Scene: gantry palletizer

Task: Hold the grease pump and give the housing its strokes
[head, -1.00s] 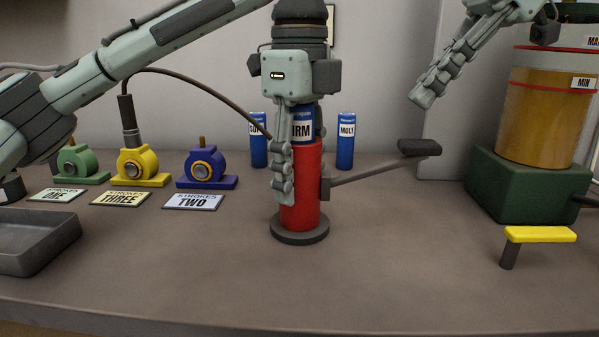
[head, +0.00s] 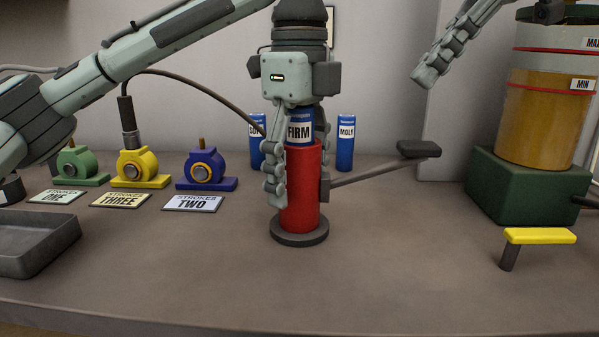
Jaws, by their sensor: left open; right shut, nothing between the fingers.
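The red grease pump (head: 302,200) stands upright on a dark round base, with a lever (head: 419,149) out to its right. A blue FIRM cartridge (head: 300,128) sticks up from its top. My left gripper (head: 275,195) is open, pointing down at the pump's left side; one finger shows in front of the pump's left edge. I cannot tell whether it touches. The hose nozzle (head: 128,122) sits on the yellow housing (head: 140,166). Green (head: 78,165) and blue (head: 206,169) housings stand on either side. My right gripper (head: 424,77) is shut and empty, raised at the upper right.
Stroke cards read ONE (head: 56,197), THREE (head: 121,200) and TWO (head: 193,203). A MOLY cartridge (head: 345,143) and another blue cartridge (head: 257,141) stand behind. A grey tray (head: 38,243) lies left. A tank (head: 540,110) and yellow-topped handle (head: 540,236) are right. The front middle is clear.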

